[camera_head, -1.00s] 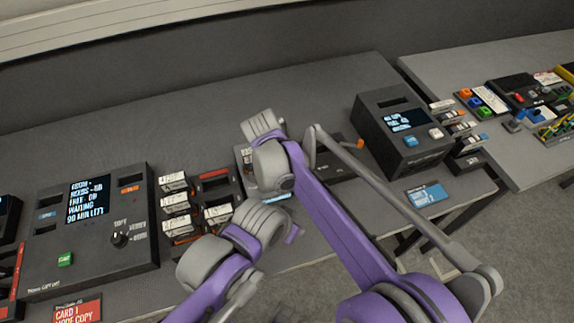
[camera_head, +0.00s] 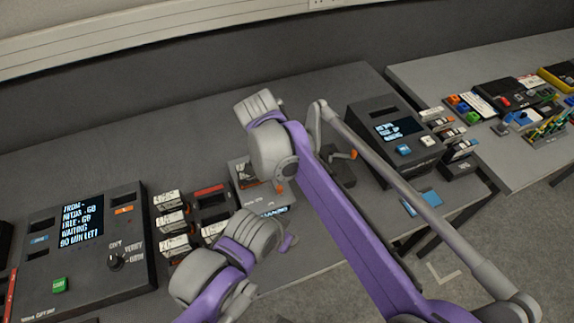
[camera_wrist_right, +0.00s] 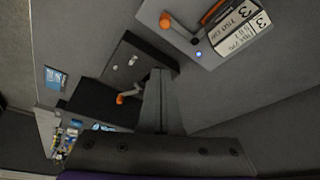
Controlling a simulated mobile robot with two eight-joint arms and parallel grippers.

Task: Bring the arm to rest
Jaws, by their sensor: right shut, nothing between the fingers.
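My right arm (camera_head: 340,215) reaches up over the middle of the desk, with its rounded grey wrist (camera_head: 272,150) above the small units there. Its gripper is hidden behind the wrist in the head view. In the right wrist view my right gripper (camera_wrist_right: 160,100) is shut, with nothing between its dark fingers. My left arm (camera_head: 205,285) comes in from the bottom, its grey and purple joints low in front of the card racks. I cannot make out its fingers.
A dark machine with a lit screen (camera_head: 82,222) stands at the left, beside racks of white-labelled cards (camera_head: 172,222). Another console (camera_head: 388,130) stands right of my right arm. A second table (camera_head: 440,75) holds colourful parts. The desk's back strip (camera_head: 150,130) is clear.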

